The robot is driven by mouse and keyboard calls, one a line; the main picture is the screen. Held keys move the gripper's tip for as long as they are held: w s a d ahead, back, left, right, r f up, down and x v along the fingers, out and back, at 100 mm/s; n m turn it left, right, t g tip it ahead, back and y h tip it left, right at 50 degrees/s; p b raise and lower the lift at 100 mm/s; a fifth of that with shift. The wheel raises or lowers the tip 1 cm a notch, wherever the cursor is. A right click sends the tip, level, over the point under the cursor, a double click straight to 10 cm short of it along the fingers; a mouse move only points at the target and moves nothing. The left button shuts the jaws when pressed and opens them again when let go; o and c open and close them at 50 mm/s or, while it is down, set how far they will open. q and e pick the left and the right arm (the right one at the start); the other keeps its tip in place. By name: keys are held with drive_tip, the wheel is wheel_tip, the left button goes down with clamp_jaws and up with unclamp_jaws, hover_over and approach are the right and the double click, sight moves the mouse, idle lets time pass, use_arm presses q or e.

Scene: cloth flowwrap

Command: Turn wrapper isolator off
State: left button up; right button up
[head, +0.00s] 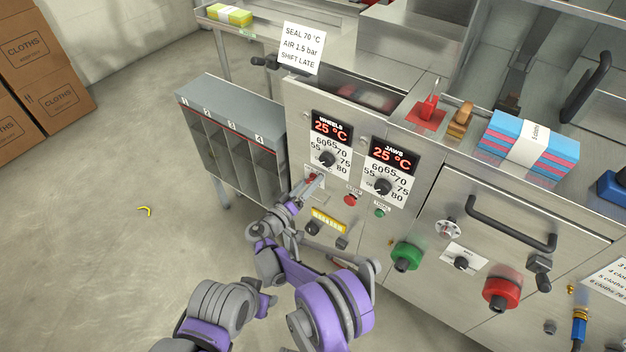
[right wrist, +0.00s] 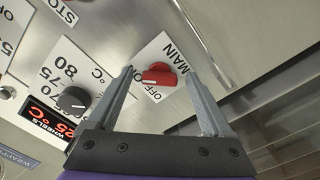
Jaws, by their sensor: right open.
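The red rotary isolator knob (right wrist: 158,75) sits on a white plate lettered MAIN and OFF, on the machine's steel front. In the head view, the isolator plate (head: 314,172) is below the WHEELS dial, partly hidden by my gripper. My right gripper (head: 306,187) is open at the plate. In the right wrist view, its two fingers (right wrist: 160,74) stand on either side of the knob, with visible gaps.
The WHEELS dial (head: 327,159) and JAWS dial (head: 382,186) are close by, both displays reading 25 °C. A red button (head: 350,199) and a green button (head: 380,212) are to the right. A slotted rack (head: 232,140) stands left; open floor lies beyond.

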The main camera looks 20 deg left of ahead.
drive_tip(key=shift+s, duration=0.15)
drive_tip(key=shift+c, duration=1)
clamp_jaws()
